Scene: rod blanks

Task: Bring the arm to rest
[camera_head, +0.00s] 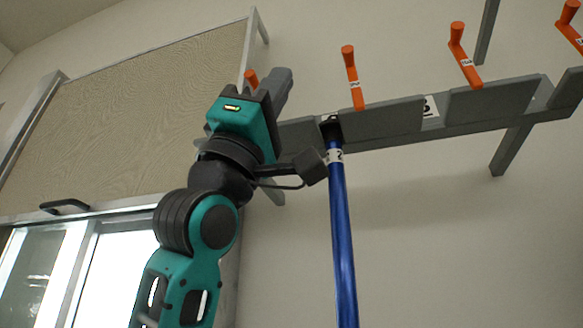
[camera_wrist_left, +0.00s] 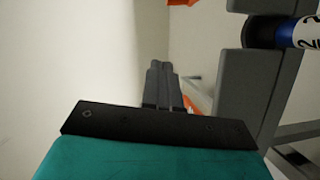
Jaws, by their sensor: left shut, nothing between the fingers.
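My left arm rises from the lower left in the head view. Its gripper (camera_head: 281,84) points up at the left end of the grey rack (camera_head: 380,124). In the left wrist view the fingers (camera_wrist_left: 163,88) are together, with nothing between them. A blue rod (camera_head: 342,235) with a white label hangs in a slot of the rack, to the right of the gripper and apart from it. The rod's labelled end shows at the upper right of the left wrist view (camera_wrist_left: 300,33). My right gripper is in neither view.
Several orange levers (camera_head: 354,78) stand along the rack's top; one (camera_head: 251,77) is partly behind my left gripper. A beige panel (camera_head: 130,110) with a metal frame is at the left, above a glazed cabinet (camera_head: 100,275). The wall at the lower right is clear.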

